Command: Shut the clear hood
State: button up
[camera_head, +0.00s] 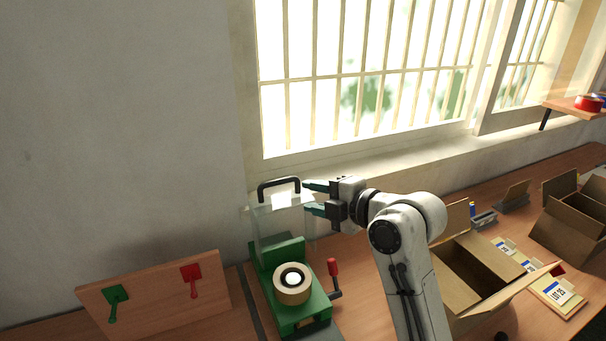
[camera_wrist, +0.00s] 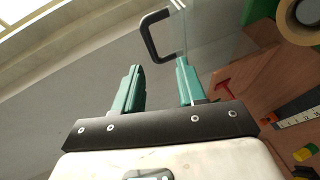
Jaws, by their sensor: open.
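The clear hood (camera_head: 266,226) stands raised at the back of the green pad printer (camera_head: 301,318), with its black handle (camera_head: 279,184) at the top. In the wrist view the handle (camera_wrist: 150,36) and the see-through panel of the hood (camera_wrist: 215,35) lie just beyond the fingertips. My gripper (camera_head: 308,197) is open, to the right of the handle, with its two teal fingers pointing left. In the wrist view my gripper (camera_wrist: 160,68) shows a gap between the fingers with nothing held. I cannot tell whether a finger touches the handle or hood.
A wooden board (camera_head: 150,290) with green and red levers stands left. An open cardboard box (camera_head: 462,300) is right of my arm. The wall and barred window are behind.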

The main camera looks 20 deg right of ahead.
aim_at(284, 183)
jog(key=shift+n, duration=0.3)
jog(key=p+x, duration=0.1)
jog(key=x, duration=0.2)
jog(key=r+p+x, duration=0.1)
jog(key=x, duration=0.3)
jog(key=p+x, duration=0.1)
jog(key=x, duration=0.3)
jog(key=shift+w+d+r, duration=0.15)
jog(key=shift+w+d, duration=0.1)
jog(key=shift+w, duration=0.05)
jog(key=shift+c, duration=0.2)
grip_shut()
